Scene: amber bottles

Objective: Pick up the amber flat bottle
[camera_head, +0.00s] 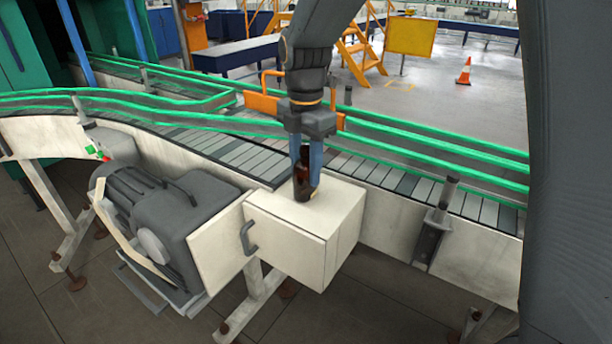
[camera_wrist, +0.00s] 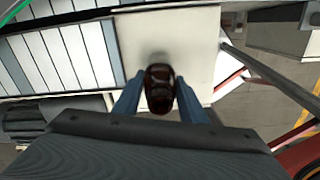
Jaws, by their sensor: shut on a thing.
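The amber flat bottle (camera_head: 302,183) is dark brown and upright, at the top of the cream box (camera_head: 335,215) beside the conveyor. My gripper (camera_head: 308,172) points down from above, with a blue finger on either side of the bottle. It is shut on the bottle. In the wrist view the bottle (camera_wrist: 159,88) shows between the two blue fingertips (camera_wrist: 160,100), over the pale box top (camera_wrist: 190,50). I cannot tell whether the bottle's base touches the box top.
A slatted conveyor (camera_head: 240,156) with green guide rails (camera_head: 440,150) runs behind the box. A grey motor (camera_head: 165,225) sits to the left of the box. An orange bracket (camera_head: 262,103) stands by the rail near my arm. An orange cone (camera_head: 464,72) is far back.

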